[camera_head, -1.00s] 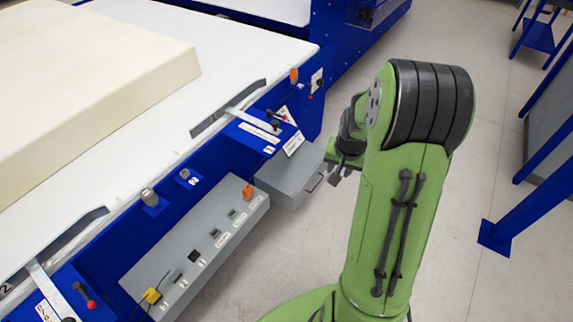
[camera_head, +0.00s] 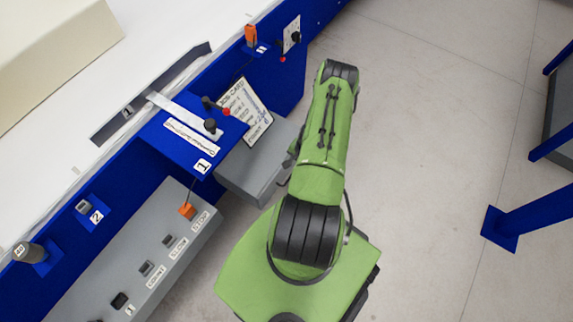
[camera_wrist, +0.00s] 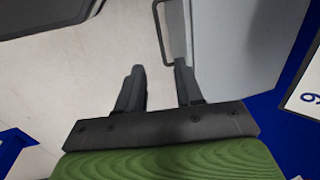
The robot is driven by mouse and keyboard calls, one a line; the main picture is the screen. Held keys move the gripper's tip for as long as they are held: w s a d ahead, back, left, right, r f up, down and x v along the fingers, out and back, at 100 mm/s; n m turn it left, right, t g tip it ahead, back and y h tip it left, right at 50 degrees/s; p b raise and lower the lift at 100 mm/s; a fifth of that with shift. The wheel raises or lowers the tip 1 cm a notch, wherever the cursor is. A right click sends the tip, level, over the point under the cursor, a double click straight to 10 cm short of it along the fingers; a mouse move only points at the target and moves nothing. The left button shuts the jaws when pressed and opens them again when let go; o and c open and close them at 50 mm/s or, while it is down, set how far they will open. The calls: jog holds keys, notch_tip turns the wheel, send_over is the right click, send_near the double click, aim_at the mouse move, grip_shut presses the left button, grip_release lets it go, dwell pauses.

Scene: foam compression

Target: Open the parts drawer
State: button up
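The parts drawer (camera_head: 255,165) is a grey box under the blue bench edge, beside the job card. A thin dark bar handle (camera_wrist: 161,40) stands out from that front. My gripper (camera_wrist: 157,66) is open and empty, its two dark fingers apart. The handle's near end lies just ahead of the gap, close to the right fingertip. I cannot tell whether they touch. In the head view my arm mostly hides the gripper at the drawer's right side. The drawer looks shut.
A grey control box (camera_head: 140,255) with labelled buttons runs along the bench at lower left. A tilted job card (camera_head: 245,112) stands above the drawer. A blue post with a foot plate (camera_head: 500,228) is at right. The grey floor (camera_head: 420,130) between is clear.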

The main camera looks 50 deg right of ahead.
notch_tip(320, 180, down, 15)
jog(key=w+b, duration=0.2)
jog(key=b, duration=0.4)
jog(key=shift+w+a, duration=0.25)
jog(key=shift+w, duration=0.05)
grip_shut()
jog(key=shift+r, duration=0.1)
dwell(0.6)
